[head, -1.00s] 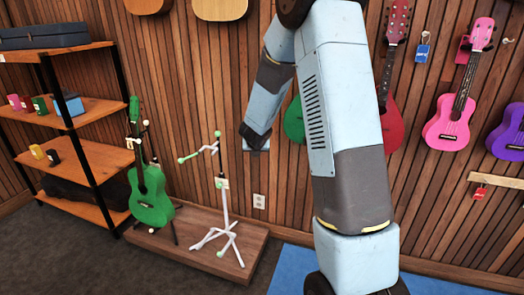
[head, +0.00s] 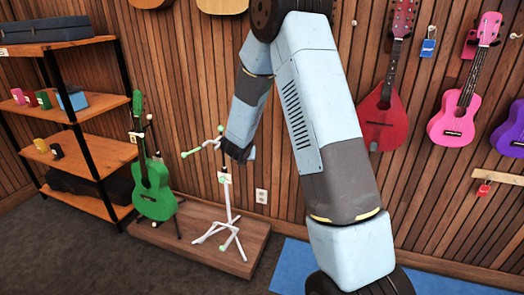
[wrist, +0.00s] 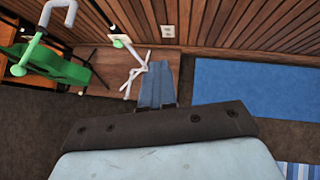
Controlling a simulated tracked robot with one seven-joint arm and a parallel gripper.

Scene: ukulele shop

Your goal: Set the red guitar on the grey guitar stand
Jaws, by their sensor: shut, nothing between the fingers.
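The red guitar (head: 383,122), with a teardrop body, hangs on the wood-slat wall to the right of my arm. The grey guitar stand (head: 229,215) is pale with green tips and stands empty on a low wooden platform. It also shows in the wrist view (wrist: 138,70), partly cut off at the top. My gripper (head: 239,153) is shut and empty, in front of the wall by the upper part of the stand. In the wrist view my gripper (wrist: 160,80) points toward the platform beside the stand's legs. I cannot tell whether it touches the stand.
A green guitar (head: 153,192) stands on the platform (head: 245,255) left of the grey stand. A shelf unit (head: 70,128) is at the far left. Pink (head: 453,125) and purple (head: 513,130) guitars hang at the right. A blue mat (head: 293,270) lies on the floor.

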